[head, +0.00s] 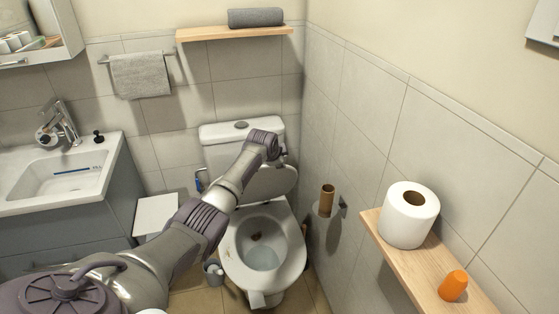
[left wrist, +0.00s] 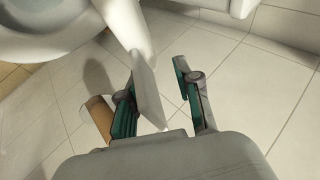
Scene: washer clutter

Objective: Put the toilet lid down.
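The toilet (head: 262,255) stands against the back wall with its lid (head: 270,183) raised, leaning back toward the tank (head: 236,131). The seat is down around the open bowl. My left arm reaches across to the lid's upper edge, where my left gripper (head: 280,156) is; its fingers are mostly hidden in the head view. In the left wrist view my left gripper (left wrist: 160,95) is open. A thin pale slab (left wrist: 147,92), which looks like the lid seen edge-on, lies between the fingers, closer to the left one; contact is unclear. My right gripper is not in view.
A brown cardboard tube (head: 327,199) is on the right wall by the toilet. A wooden shelf (head: 430,270) at front right bears a paper roll (head: 409,215) and an orange cup (head: 453,285). A sink (head: 60,175) stands left. A wooden shelf (head: 232,33) hangs above the tank.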

